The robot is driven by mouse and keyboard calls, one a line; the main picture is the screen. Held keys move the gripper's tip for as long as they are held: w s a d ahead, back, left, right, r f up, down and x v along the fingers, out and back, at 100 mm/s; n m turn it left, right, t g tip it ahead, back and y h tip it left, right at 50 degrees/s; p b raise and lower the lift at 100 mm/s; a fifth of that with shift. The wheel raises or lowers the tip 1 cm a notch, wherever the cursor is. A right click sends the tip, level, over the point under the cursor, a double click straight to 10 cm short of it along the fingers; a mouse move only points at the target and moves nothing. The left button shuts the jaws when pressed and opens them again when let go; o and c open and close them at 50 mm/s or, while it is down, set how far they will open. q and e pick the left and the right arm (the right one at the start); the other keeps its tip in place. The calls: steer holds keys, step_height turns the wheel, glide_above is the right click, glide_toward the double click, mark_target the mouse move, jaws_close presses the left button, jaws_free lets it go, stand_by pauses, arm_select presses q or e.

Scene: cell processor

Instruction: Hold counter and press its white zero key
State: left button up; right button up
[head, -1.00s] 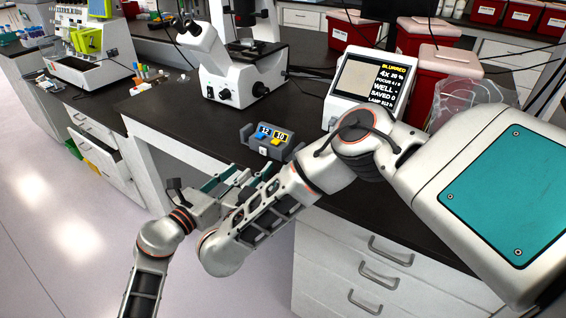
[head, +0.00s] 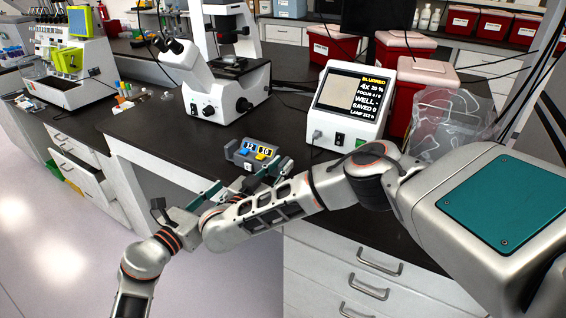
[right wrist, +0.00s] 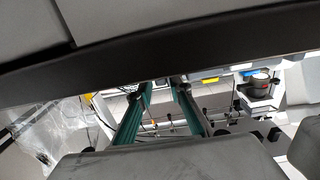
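The counter (head: 244,163) is a small dark grey box with a blue key, a yellow key and two lit number windows. It sits near the front edge of the dark bench. My right gripper (head: 272,174) is close to the counter's front right, partly hidden by my right forearm. In the right wrist view its green fingers (right wrist: 163,88) are apart with nothing between, and blue and yellow keys show to their right.
A white microscope (head: 212,92) stands behind the counter. A monitor box (head: 350,105) reading "BLURRED" stands to the right, with red bins (head: 405,45) and a clear bag (head: 445,125) beyond. White drawers (head: 350,265) lie under the bench edge.

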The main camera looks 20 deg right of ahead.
steer(key=shift+x, duration=1.05)
steer(key=shift+w+r, duration=0.1)
steer(key=shift+a, duration=0.1)
jaws_close()
arm_select(q)
jaws_close()
stand_by(1.3)
